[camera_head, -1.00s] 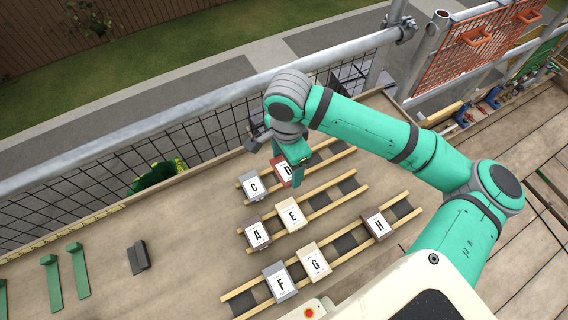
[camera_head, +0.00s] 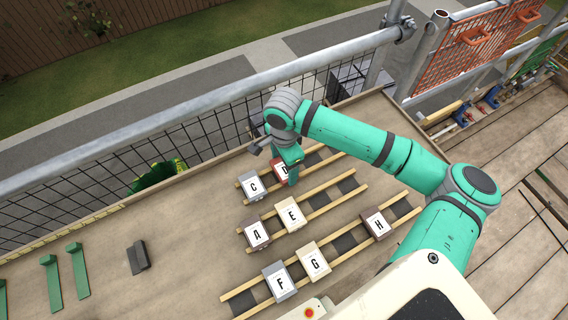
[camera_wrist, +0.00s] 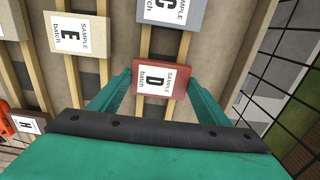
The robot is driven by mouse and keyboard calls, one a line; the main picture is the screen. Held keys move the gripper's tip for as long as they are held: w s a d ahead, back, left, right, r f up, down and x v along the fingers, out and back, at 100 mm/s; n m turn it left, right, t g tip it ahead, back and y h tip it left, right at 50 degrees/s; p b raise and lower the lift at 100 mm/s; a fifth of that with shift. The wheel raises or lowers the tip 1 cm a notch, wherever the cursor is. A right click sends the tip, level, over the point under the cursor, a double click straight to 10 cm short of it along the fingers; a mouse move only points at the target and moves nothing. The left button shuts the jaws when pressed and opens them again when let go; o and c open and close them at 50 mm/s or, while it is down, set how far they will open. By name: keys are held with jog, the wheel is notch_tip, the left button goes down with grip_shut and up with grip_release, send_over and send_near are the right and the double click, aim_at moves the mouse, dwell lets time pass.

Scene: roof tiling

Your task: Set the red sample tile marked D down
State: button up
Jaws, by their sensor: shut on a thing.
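The red sample tile marked D (camera_wrist: 160,80) sits between the two fingers of my gripper (camera_wrist: 160,92) in the wrist view. In the head view the red tile (camera_head: 281,171) is partly hidden behind my gripper (camera_head: 284,170), beside the grey tile C (camera_head: 253,186). The tile is at the upper wooden rack (camera_head: 322,164), to the right of C. I cannot tell whether its underside touches the rails. My gripper is shut on the tile.
Tiles A (camera_head: 257,233) and E (camera_head: 291,215) lie on the middle rack. Tiles F (camera_head: 279,281), G (camera_head: 313,261) and H (camera_head: 376,224) lie on the lower rack. A dark block (camera_head: 138,257) is on the board at left. A mesh fence (camera_head: 225,135) runs behind.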

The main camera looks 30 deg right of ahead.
aim_at(284, 168)
jog(key=shift+f, duration=0.45)
jog(key=o, duration=1.2)
jog(key=shift+c, duration=0.2)
notch_tip(284, 168, up, 13)
